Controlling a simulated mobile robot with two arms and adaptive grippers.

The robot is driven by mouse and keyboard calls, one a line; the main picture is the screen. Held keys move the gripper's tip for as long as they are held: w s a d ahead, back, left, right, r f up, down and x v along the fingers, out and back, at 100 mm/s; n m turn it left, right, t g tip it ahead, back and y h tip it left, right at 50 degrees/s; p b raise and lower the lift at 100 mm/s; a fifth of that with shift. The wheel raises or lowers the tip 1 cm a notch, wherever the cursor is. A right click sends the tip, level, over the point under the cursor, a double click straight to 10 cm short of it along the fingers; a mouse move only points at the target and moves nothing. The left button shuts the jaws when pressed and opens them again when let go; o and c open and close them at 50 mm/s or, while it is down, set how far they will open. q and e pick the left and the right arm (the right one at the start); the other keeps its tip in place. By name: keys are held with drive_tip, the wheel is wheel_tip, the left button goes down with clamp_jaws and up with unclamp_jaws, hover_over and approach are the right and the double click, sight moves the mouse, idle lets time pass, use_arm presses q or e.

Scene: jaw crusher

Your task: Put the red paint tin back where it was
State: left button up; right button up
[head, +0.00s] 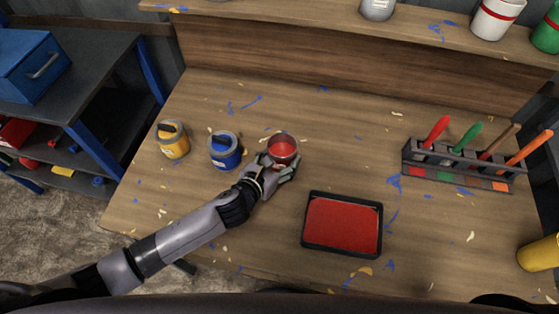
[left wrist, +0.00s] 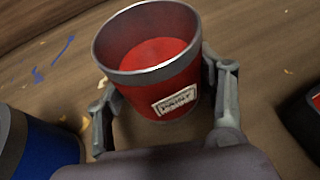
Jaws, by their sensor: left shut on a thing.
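The red paint tin (head: 283,147) is an open metal tin with red paint inside, right of the blue tin on the workbench. My left gripper (head: 279,164) is shut on it, one finger on each side. In the left wrist view the red tin (left wrist: 155,75) shows its silver rim and a white "PAINT" label between the fingers (left wrist: 160,95). It looks about upright. I cannot tell whether its base touches the bench. My right gripper is not in view.
A blue tin (head: 224,152) and a yellow tin (head: 173,140) stand to the left. A black tray of red paint (head: 342,225) lies front right. A brush rack (head: 455,165) is further right. A shelf (head: 320,14) runs along the back. The bench behind the red tin is clear.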

use_arm(q)
drive_tip(key=shift+f, duration=0.4)
drive_tip(key=shift+f, duration=0.1)
drive_tip(key=o, duration=1.7)
drive_tip(key=shift+c, duration=0.2)
drive_tip(key=shift+s, duration=0.1)
drive_tip(key=v, duration=1.1)
drive_tip(key=shift+a, duration=0.1)
drive_tip(key=shift+s+a+r, duration=0.2)
drive_tip(key=shift+s+r, duration=0.05)
drive_tip(key=shift+s, duration=0.1)
